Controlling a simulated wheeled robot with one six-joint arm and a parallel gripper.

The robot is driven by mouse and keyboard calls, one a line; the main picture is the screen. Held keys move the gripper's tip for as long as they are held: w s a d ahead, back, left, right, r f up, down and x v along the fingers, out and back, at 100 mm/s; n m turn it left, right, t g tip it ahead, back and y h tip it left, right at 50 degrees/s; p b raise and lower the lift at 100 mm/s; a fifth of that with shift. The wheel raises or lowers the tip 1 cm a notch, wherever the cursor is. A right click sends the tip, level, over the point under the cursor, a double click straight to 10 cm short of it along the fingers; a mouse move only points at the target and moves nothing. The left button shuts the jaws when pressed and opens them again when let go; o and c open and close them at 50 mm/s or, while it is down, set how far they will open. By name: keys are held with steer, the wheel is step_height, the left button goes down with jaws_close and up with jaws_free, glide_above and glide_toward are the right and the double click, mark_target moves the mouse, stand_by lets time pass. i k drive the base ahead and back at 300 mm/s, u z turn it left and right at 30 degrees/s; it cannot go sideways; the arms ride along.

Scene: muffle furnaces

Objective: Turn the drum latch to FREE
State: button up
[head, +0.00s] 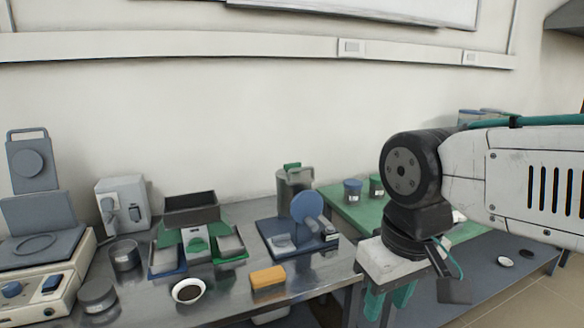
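A device on a dark blue base (270,238) stands on the metal bench. It has an upright round blue disc (307,207) with a grey cylindrical part at its right, and looks like the drum. Its latch is too small to make out, and no FREE marking can be read. My gripper (389,304) hangs at the right of this device, clear of it, past the bench's right end. Its two teal fingers point down with a gap between them, and nothing shows in the gap. The fingertips are partly hard to see.
An orange block (268,279) and a white dish with dark contents (188,291) lie in front. Grey-green trays (231,244), a grey box (122,206) and dark cups (124,255) stand left. A green-topped table (345,204) with jars is behind my gripper.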

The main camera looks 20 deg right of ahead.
mark_target(287, 167)
steer(key=k, duration=0.6)
steer(key=z, duration=0.55)
steer(key=i, duration=1.8)
steer(key=u, duration=0.55)
